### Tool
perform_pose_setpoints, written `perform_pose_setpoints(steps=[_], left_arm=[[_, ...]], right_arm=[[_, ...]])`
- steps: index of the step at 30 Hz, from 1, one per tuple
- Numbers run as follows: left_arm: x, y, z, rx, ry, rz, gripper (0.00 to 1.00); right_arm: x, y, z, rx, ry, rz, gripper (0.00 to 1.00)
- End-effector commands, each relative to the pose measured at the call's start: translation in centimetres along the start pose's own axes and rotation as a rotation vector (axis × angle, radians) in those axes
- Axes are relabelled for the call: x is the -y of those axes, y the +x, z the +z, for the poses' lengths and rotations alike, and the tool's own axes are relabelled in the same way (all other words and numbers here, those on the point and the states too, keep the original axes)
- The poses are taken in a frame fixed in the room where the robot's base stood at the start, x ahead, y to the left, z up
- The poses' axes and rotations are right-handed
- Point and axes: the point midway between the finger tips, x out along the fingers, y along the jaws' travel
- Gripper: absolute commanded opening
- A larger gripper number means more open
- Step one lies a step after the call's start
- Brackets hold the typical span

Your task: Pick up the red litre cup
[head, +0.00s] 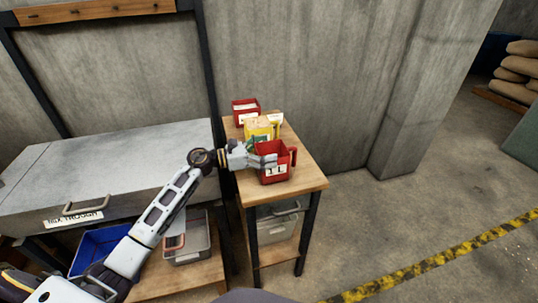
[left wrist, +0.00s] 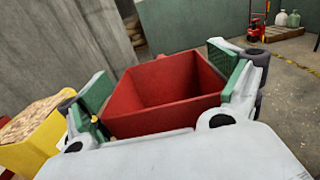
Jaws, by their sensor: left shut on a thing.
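The red litre cup (head: 276,163), marked "1 L", is at the front of the small wooden table and has a handle on its right side. My left gripper (head: 262,160) is shut on it, with fingers on two sides of the cup. In the left wrist view the cup (left wrist: 165,95) is empty and sits between the green-padded fingers of the left gripper (left wrist: 165,88). I cannot tell whether the cup's base touches the table. My right gripper is not in view.
Behind the cup stand a yellow container (head: 258,128) and another red box (head: 245,109) on the wooden table (head: 305,179). A grey trough (head: 110,165) is on the left. A concrete wall (head: 300,80) stands behind. Open floor lies to the right.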

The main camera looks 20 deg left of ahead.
Motion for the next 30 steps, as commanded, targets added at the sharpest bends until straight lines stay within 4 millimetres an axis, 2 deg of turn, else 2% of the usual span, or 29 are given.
perform_pose_setpoints(steps=[10,18,24,30], left_arm=[[0.0,0.0,4.6,0.001,0.006,0.000,0.50],[0.0,0.0,8.1,0.000,0.004,-0.001,0.50],[0.0,0.0,9.2,0.000,0.002,0.000,0.50],[0.0,0.0,9.3,0.001,0.001,0.000,0.50]], right_arm=[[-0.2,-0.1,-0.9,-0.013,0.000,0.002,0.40],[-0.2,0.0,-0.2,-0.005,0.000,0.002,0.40],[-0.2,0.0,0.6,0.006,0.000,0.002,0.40],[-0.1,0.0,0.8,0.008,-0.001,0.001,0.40]])
